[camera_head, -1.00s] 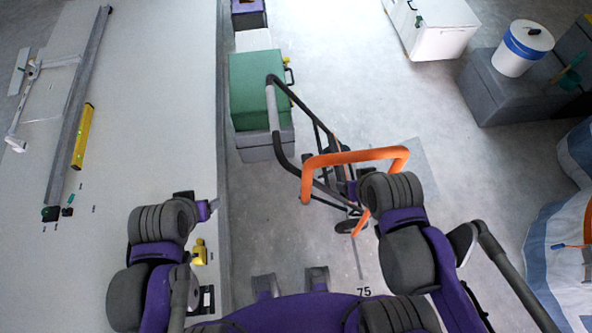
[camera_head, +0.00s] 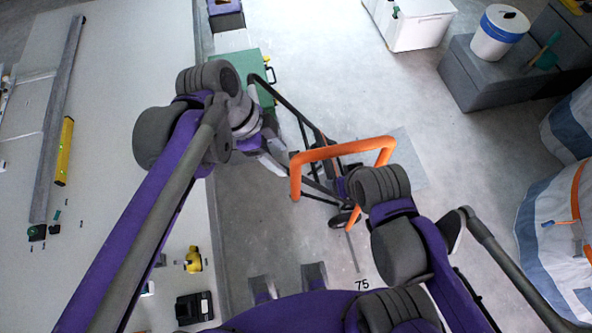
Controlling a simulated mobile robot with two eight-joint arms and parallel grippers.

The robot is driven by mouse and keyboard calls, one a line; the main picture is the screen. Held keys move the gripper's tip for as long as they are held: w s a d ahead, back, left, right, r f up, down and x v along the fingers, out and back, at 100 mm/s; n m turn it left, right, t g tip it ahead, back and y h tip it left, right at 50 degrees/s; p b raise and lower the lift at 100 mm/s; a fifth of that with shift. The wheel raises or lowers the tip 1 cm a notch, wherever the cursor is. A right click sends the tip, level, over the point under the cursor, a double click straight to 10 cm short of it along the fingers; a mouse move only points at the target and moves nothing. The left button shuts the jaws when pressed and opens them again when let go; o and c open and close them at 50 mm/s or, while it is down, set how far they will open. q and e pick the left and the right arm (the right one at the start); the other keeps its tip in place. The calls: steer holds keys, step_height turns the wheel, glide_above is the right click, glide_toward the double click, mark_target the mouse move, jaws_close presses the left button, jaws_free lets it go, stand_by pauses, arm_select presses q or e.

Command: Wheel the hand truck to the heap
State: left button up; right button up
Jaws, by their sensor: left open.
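The hand truck (camera_head: 296,116) stands on the floor ahead of me. It has a dark tubular frame and a black wheel (camera_head: 343,217). An orange bent bar (camera_head: 345,149) rises over it, and I cannot tell whether the bar belongs to it. My left gripper (camera_head: 277,166) is open beside the left side of the frame. Whether it touches the frame is unclear. My right arm is folded just right of the orange bar, and its gripper is hidden beneath it. I cannot make out a heap for certain.
A green box (camera_head: 252,66) stands behind the frame. A white panel or wall (camera_head: 110,190) with a yellow level (camera_head: 64,151) runs along the left. Grey crates (camera_head: 495,75), a white bucket (camera_head: 498,32) and large white-blue bags (camera_head: 553,225) stand right. Floor between is clear.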

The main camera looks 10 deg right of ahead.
mark_target(296, 173)
arm_select(q)
steer(key=b+x, duration=0.1)
steer(key=x, duration=0.9)
steer(key=shift+f, duration=0.1)
steer(key=shift+w, duration=0.1)
jaws_close()
stand_by(1.0)
